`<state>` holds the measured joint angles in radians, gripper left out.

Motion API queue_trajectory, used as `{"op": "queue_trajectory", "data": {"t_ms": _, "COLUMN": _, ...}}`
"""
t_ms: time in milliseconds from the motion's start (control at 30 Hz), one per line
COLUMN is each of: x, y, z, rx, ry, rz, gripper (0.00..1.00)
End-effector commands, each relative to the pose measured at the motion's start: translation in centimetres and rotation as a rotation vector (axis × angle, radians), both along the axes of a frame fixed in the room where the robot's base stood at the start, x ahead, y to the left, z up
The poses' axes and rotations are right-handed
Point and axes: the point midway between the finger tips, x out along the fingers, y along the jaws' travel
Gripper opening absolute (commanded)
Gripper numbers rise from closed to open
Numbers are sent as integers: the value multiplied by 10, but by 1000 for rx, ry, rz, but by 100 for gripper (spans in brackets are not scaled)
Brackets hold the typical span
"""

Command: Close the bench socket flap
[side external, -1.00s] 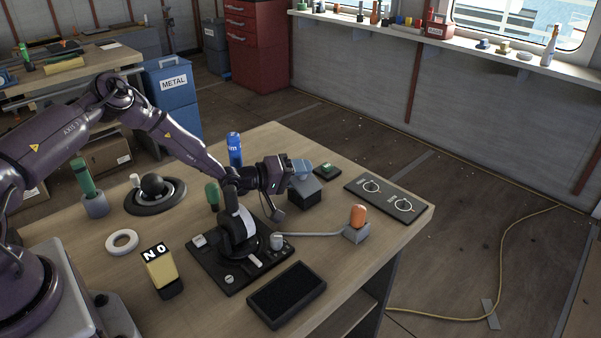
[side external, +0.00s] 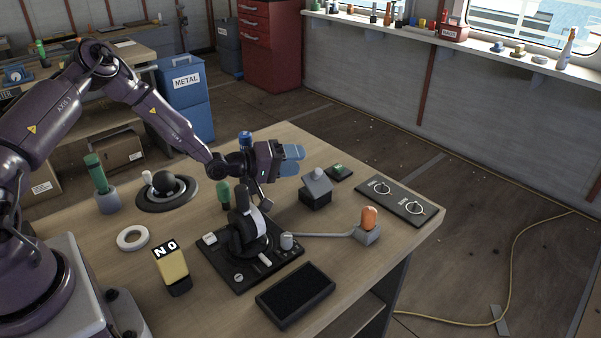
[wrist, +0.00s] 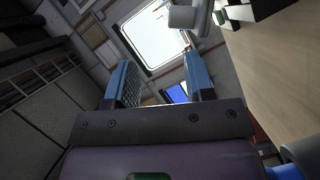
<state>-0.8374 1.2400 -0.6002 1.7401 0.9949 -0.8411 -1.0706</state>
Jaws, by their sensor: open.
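The bench socket (side external: 316,194) is a dark grey box near the far edge of the bench. Its lighter grey flap (side external: 318,177) shows at the top with a small knob or tab; I cannot tell from here whether it lies fully shut. My gripper (side external: 298,160), with blue fingers, is held level in the air, up and left of the socket box and apart from it. In the wrist view my gripper (wrist: 160,82) has its fingers wide apart with nothing between them. A pale grey part (wrist: 186,17) shows beyond the fingertips there, too cropped to name surely.
A black lever unit (side external: 248,240) stands in front of the socket, beside a green-topped knob (side external: 223,192). A blue can (side external: 245,139) is partly behind my arm.

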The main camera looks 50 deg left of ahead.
Motion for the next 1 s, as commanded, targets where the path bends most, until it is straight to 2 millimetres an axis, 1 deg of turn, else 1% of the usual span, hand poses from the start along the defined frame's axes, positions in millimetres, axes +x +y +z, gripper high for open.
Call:
{"op": "queue_trajectory", "data": {"t_ms": 33, "x": -1, "y": 0, "z": 9, "rx": 2, "ry": 1, "rz": -1, "gripper": 49}}
{"op": "queue_trajectory", "data": {"t_ms": 100, "x": 0, "y": 0, "z": 18, "rx": 1, "ry": 0, "rz": 0, "gripper": 49}}
{"op": "queue_trajectory", "data": {"t_ms": 200, "x": 0, "y": 0, "z": 27, "rx": 1, "ry": 2, "rz": 1, "gripper": 49}}
{"op": "queue_trajectory", "data": {"t_ms": 333, "x": -1, "y": 0, "z": 31, "rx": 1, "ry": 4, "rz": 1, "gripper": 49}}
{"op": "queue_trajectory", "data": {"t_ms": 533, "x": 0, "y": 0, "z": 31, "rx": 0, "ry": 5, "rz": 1, "gripper": 49}}
{"op": "queue_trajectory", "data": {"t_ms": 567, "x": 0, "y": 0, "z": 31, "rx": 0, "ry": 5, "rz": 1, "gripper": 47}}
{"op": "queue_trajectory", "data": {"t_ms": 600, "x": 0, "y": -1, "z": 31, "rx": -1, "ry": 4, "rz": -1, "gripper": 37}}
{"op": "queue_trajectory", "data": {"t_ms": 633, "x": 0, "y": -3, "z": 31, "rx": 0, "ry": 4, "rz": -6, "gripper": 31}}
{"op": "queue_trajectory", "data": {"t_ms": 667, "x": 1, "y": -7, "z": 32, "rx": 0, "ry": 3, "rz": -14, "gripper": 24}}
{"op": "queue_trajectory", "data": {"t_ms": 700, "x": 2, "y": -16, "z": 34, "rx": 4, "ry": -1, "rz": -31, "gripper": 14}}
{"op": "queue_trajectory", "data": {"t_ms": 767, "x": 6, "y": -34, "z": 41, "rx": 20, "ry": -12, "rz": -68, "gripper": 1}}
{"op": "queue_trajectory", "data": {"t_ms": 867, "x": 23, "y": -70, "z": 63, "rx": 82, "ry": -50, "rz": -141, "gripper": 0}}
{"op": "queue_trajectory", "data": {"t_ms": 933, "x": 38, "y": -97, "z": 74, "rx": 192, "ry": -25, "rz": -190, "gripper": 0}}
{"op": "queue_trajectory", "data": {"t_ms": 1000, "x": 50, "y": -116, "z": 80, "rx": 321, "ry": 22, "rz": -224, "gripper": 0}}
